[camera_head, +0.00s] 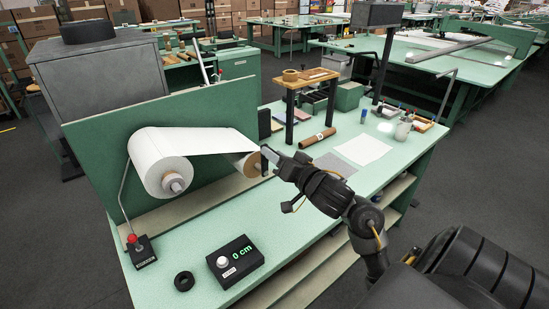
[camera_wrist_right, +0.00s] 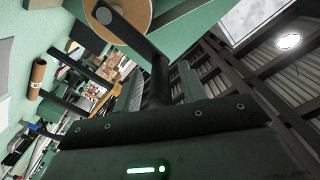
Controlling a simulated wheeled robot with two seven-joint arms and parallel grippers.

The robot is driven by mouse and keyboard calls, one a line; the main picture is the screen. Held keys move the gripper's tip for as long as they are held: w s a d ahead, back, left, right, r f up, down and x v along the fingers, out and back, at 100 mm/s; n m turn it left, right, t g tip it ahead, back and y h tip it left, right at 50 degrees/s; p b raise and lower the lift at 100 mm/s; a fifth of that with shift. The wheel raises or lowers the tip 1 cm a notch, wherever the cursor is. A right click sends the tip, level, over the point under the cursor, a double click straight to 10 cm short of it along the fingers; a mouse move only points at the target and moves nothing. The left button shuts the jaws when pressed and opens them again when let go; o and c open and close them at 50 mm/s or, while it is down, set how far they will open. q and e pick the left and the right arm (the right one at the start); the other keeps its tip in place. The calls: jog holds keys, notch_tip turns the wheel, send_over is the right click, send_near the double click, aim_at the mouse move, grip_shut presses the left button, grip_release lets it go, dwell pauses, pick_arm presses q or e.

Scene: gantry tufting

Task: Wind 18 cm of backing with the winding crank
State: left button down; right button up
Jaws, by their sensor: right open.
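The white backing roll (camera_head: 160,160) is mounted on the green upright panel at left. Its sheet stretches right to a smaller brown-ended take-up roll (camera_head: 247,164). The winding crank (camera_head: 265,163) is at the right end of that roll, partly hidden by my right gripper (camera_head: 268,154). In the right wrist view the dark crank arm (camera_wrist_right: 135,40) runs from the brown roll end (camera_wrist_right: 128,14) down to a handle (camera_wrist_right: 159,80). My right gripper (camera_wrist_right: 160,92) is open, with the handle appearing between its fingers; I cannot tell whether they touch. The counter box (camera_head: 236,262) reads 0 cm. My left gripper is out of view.
A red-button box (camera_head: 140,250) and a black ring (camera_head: 184,281) are on the bench's near left. A wooden stand (camera_head: 305,80), a brown tube (camera_head: 317,138) and a white sheet (camera_head: 362,150) lie beyond the gripper. The bench front is mostly clear.

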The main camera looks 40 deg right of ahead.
jog(key=shift+w, duration=0.5)
grip_shut()
